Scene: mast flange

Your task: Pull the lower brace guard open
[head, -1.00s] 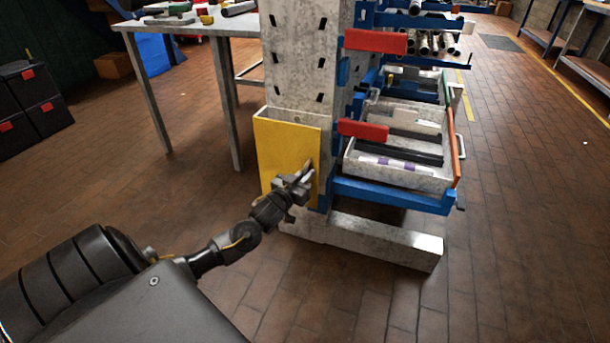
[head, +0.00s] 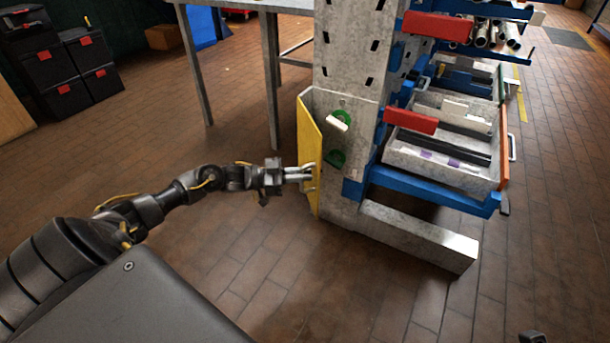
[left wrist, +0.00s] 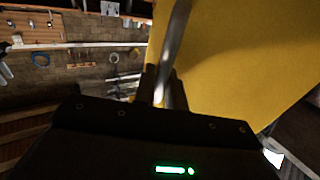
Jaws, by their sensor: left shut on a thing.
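The lower brace guard (head: 309,150) is a yellow panel at the foot of the grey mast (head: 345,50). In the head view it stands swung out to the left, showing the mast face behind it with green round parts (head: 336,158) and a white handle-like piece (head: 338,122). My left gripper (head: 308,176) is shut on the guard's metal handle at its free edge. In the left wrist view the guard (left wrist: 240,50) fills the right side, and the handle (left wrist: 172,50) runs down between the fingers (left wrist: 161,88).
Right of the mast, blue rack arms hold a grey tray (head: 440,158) with red end blocks (head: 410,121). A grey foot beam (head: 420,237) juts out along the floor. A table (head: 250,5) stands behind left. The brick floor left of the guard is clear.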

